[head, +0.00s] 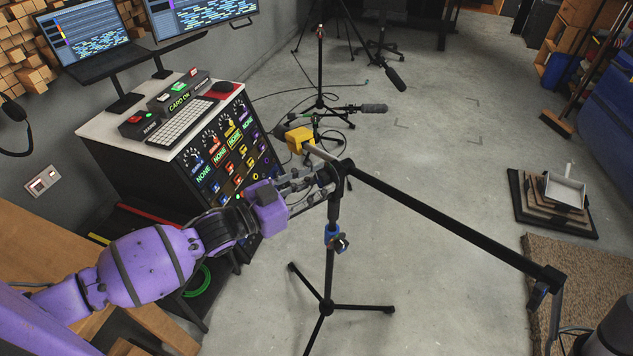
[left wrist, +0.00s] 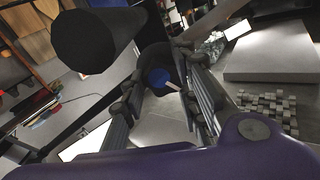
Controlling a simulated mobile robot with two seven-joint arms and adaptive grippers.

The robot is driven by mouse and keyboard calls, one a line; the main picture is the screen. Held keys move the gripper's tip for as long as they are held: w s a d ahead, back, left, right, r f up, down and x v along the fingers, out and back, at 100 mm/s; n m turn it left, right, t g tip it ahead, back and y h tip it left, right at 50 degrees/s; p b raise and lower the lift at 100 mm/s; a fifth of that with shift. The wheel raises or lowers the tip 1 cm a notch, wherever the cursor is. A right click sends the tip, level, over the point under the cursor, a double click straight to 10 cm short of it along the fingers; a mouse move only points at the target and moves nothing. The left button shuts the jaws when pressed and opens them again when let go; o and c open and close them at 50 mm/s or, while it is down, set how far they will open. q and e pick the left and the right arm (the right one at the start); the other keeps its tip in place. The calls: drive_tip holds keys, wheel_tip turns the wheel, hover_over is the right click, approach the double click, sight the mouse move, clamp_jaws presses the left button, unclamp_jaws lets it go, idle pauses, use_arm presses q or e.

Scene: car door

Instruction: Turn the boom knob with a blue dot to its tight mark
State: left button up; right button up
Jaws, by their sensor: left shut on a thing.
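The black boom stand (head: 330,270) stands upright on tripod legs, with its long black boom (head: 455,220) slanting down to the right. My left gripper (head: 318,184) reaches the joint at the top of the stand from the left. In the left wrist view its fingers (left wrist: 188,100) are shut on the dark round knob (left wrist: 154,60). The blue dot (left wrist: 158,77) shows on the knob's face, with a short pale mark (left wrist: 173,87) beside it. In the head view the knob is hidden by the fingers. My right gripper is not in view.
A yellow block (head: 300,138) sits at the boom's short end. An equipment rack (head: 225,150) with a keyboard and screens stands behind my left arm. Other microphone stands (head: 320,75) stand at the back. Open floor (head: 430,290) lies to the right of the stand.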

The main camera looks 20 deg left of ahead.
use_arm(q)
drive_tip(key=m, duration=0.3)
drive_tip(key=shift+s+d+f, duration=0.15)
drive_tip(key=shift+s+d, duration=0.05)
drive_tip(key=m, duration=0.2)
drive_tip(key=shift+f+m+p, duration=0.15)
drive_tip(key=shift+m+p, duration=0.25)
drive_tip(key=shift+f+m, duration=0.1)
drive_tip(key=shift+m, duration=0.5)
drive_tip(key=shift+a+f, duration=0.1)
drive_tip(key=o, duration=1)
drive_tip(key=shift+r, duration=0.2)
drive_tip(key=shift+a, duration=0.15)
drive_tip(key=v, duration=1.2)
